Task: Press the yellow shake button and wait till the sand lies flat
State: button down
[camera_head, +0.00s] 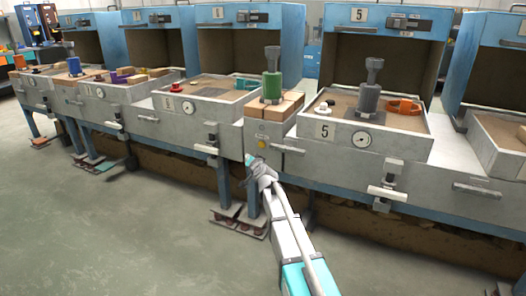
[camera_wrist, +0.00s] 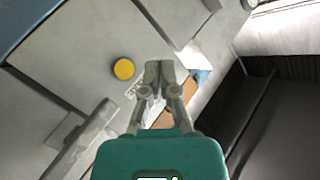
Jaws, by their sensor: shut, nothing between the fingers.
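The round yellow button (camera_head: 262,141) is on the grey front panel between two sand boxes. It also shows in the wrist view (camera_wrist: 123,69), left of my fingers, with small lettering beside it. My gripper (camera_head: 250,160) is just below and left of the button in the head view. My gripper (camera_wrist: 160,66) is shut and empty, its tips apart from the button. Sand (camera_head: 345,101) lies in the box marked 5, around a grey stemmed piece (camera_head: 369,92), an orange piece (camera_head: 403,106) and a small white piece (camera_head: 324,108). How flat the sand is cannot be told.
A green stemmed piece (camera_head: 272,85) stands on wooden blocks (camera_head: 268,108) above the panel. A drawer handle (camera_head: 281,149) is right of the button; a bar handle (camera_wrist: 80,140) shows lower left in the wrist view. A pedal (camera_head: 240,222) is below. The floor in front is clear.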

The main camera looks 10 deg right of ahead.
aim_at(259, 144)
jog(key=shift+w, duration=0.15)
dwell(0.3)
jog(key=shift+w+d, duration=0.85)
jog(key=shift+w, duration=0.3)
jog(key=shift+w+d, duration=0.85)
jog(key=shift+w, duration=0.25)
jog(key=shift+w+d, duration=0.85)
jog(key=shift+w, duration=0.3)
jog(key=shift+w, duration=0.1)
jog(key=shift+w+d, duration=0.25)
jog(key=shift+w, duration=0.05)
jog(key=shift+w+d, duration=0.3)
jog(key=shift+w, duration=0.05)
dwell(0.5)
jog(key=shift+s+a, duration=0.55)
jog(key=shift+s, duration=0.15)
jog(key=shift+s, duration=0.1)
jog(key=shift+s+a, duration=0.75)
jog(key=shift+s, duration=0.2)
jog(key=shift+s+a, duration=0.7)
jog(key=shift+s, duration=0.25)
